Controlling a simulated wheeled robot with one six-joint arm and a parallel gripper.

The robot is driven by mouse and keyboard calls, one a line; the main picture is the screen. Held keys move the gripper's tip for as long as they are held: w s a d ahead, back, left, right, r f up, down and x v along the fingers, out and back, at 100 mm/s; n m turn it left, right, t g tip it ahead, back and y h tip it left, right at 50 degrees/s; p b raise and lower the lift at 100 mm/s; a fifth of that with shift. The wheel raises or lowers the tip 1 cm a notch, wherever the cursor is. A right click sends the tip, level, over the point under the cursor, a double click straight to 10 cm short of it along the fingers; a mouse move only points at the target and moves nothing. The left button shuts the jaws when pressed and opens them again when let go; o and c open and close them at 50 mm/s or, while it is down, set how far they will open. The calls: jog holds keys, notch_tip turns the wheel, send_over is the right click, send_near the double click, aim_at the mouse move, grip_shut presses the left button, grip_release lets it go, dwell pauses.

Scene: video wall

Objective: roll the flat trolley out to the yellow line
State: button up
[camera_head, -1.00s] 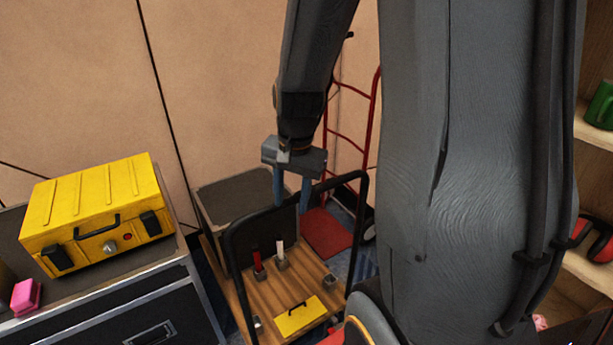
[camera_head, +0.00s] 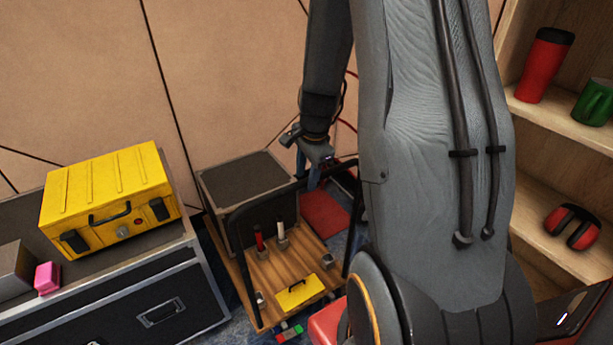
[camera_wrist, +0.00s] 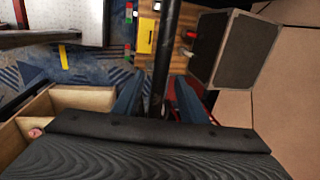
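The flat trolley (camera_head: 262,310) has a wooden deck and a black upright handle frame (camera_head: 240,262). It stands between the black case and my arm. My gripper (camera_head: 309,178) is at the top bar of the handle. In the wrist view the black bar (camera_wrist: 166,50) runs between the two blue-grey fingers of my gripper (camera_wrist: 158,98), with gaps on both sides, so it is open around the bar. A short yellow strip (camera_wrist: 63,57) on the patterned floor shows in the wrist view; it may be the yellow line.
The trolley carries a dark box (camera_head: 245,180), a yellow case (camera_head: 297,293) and red and white upright items. A black case (camera_head: 150,300) bearing a yellow toolbox (camera_head: 108,198) stands left. Small coloured blocks (camera_head: 290,332) lie in front.

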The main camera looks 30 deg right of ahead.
jog(key=shift+f, duration=0.45)
grip_shut()
